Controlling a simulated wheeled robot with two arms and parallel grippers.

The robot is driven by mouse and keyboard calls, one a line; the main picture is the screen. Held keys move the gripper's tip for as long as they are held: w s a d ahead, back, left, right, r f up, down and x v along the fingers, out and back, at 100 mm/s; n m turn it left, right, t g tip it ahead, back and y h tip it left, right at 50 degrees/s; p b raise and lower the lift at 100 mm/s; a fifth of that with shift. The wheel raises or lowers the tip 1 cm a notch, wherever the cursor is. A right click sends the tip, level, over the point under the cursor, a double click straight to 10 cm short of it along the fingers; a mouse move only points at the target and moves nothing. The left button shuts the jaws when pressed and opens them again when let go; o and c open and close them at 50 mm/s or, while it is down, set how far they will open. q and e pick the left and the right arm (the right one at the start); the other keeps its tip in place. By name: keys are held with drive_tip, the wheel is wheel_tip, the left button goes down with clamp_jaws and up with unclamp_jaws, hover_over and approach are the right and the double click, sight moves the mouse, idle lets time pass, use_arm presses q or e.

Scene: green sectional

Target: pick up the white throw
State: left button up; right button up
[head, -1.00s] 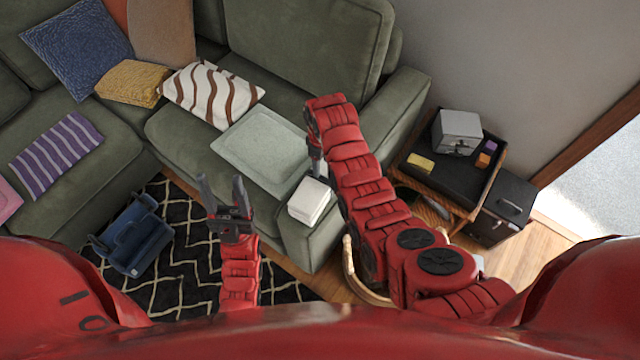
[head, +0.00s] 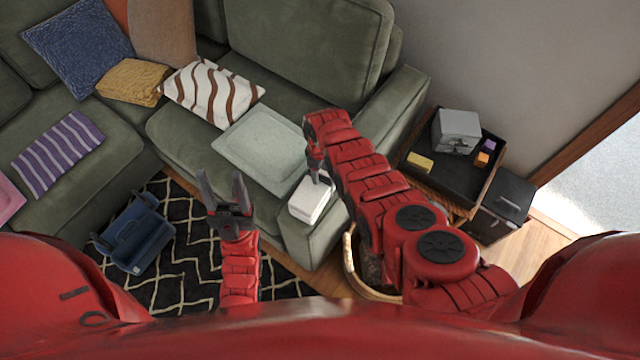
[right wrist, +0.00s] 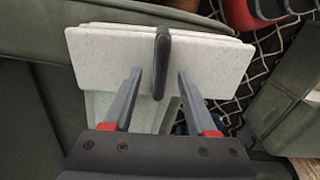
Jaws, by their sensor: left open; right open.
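The white throw (head: 309,203) is a folded block on the green sofa's near right corner. In the right wrist view the throw (right wrist: 95,58) lies across the upper middle, its folded layers showing. My right gripper (right wrist: 160,76) is open, its two fingers pointing at the throw with a gap between them. A dark bar (right wrist: 162,65) shows over the throw's middle; I cannot tell what it is. In the head view my right gripper (head: 320,178) is just over the throw, partly hidden by its arm. My left gripper (head: 225,186) is open and empty, above the patterned rug.
A pale green cushion (head: 262,150) lies on the sofa seat behind the throw. The sofa arm (head: 385,115) runs along the right. A side table with a black tray (head: 440,160) stands beyond it. A blue caddy (head: 138,238) is on the rug (head: 190,262).

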clamp_jaws()
idle(1.4)
